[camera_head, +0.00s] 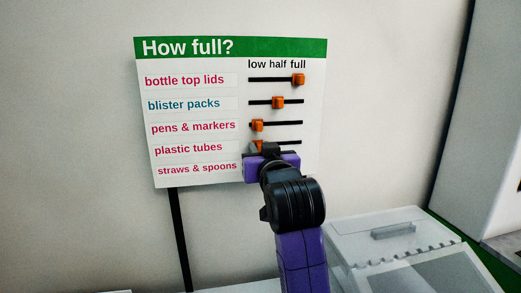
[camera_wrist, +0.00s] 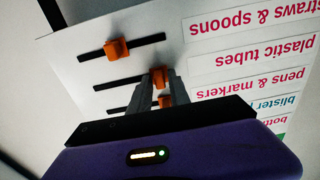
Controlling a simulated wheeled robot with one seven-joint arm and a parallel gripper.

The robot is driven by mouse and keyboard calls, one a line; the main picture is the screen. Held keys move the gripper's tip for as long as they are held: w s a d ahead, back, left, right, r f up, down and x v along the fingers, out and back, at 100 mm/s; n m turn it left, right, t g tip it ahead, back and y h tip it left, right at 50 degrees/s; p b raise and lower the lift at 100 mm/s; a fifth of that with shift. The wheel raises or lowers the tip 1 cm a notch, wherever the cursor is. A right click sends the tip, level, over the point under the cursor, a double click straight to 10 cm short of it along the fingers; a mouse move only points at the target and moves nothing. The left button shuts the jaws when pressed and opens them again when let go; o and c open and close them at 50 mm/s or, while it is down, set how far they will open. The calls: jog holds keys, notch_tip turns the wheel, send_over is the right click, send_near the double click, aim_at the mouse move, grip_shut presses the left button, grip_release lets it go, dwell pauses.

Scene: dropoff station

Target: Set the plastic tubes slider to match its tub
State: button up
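The "How full?" board (camera_head: 190,48) lists several rows with orange sliders. The plastic tubes slider (camera_head: 257,145) sits at the low end of its slot, partly hidden behind my gripper (camera_head: 266,151). In the wrist view, which shows the board upside down, this slider (camera_wrist: 158,77) is between the two fingertips of my gripper (camera_wrist: 160,74). The fingertips lie close on both sides of it; I cannot tell whether they press on it. The plastic tubes label (camera_wrist: 265,54) is readable there. No tub with plastic tubes can be made out.
The pens & markers slider (camera_head: 257,125) is at low, blister packs (camera_head: 278,102) at half, bottle top lids (camera_head: 298,79) at full. The straws & spoons slider (camera_wrist: 117,48) is near mid-slot. A pale lidded bin (camera_head: 352,238) stands at lower right, its contents not visible.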

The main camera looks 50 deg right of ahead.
grip_shut()
dwell(1.2)
